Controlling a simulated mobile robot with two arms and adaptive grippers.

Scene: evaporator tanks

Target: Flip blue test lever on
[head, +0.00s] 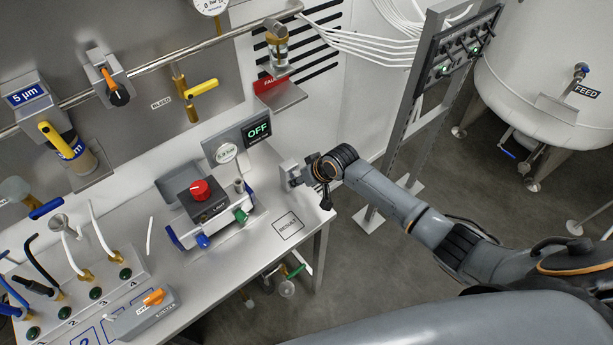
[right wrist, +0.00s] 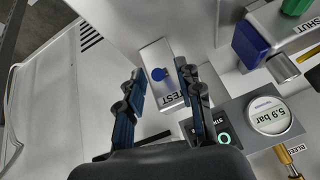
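The TEST box (right wrist: 168,88) is a small light-grey box on the wall panel, with a round blue lever (right wrist: 160,74) on its face. In the head view the box (head: 290,168) sits right of the display, and my gripper mostly hides its lever. My right gripper (right wrist: 159,70) is open, with one finger on each side of the blue lever. I cannot tell whether either finger touches it. The right gripper (head: 300,178) also shows in the head view, close to the box. A dark display (head: 257,131) reads OFF in green. My left gripper is not in view.
Below the display stands a unit with a red knob (head: 200,190) and blue and green handles on the bench (head: 290,240). A round gauge (right wrist: 270,115) reads 5.9 bar. A metal rack (head: 440,90) and a FEED tank (head: 545,60) stand at the right.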

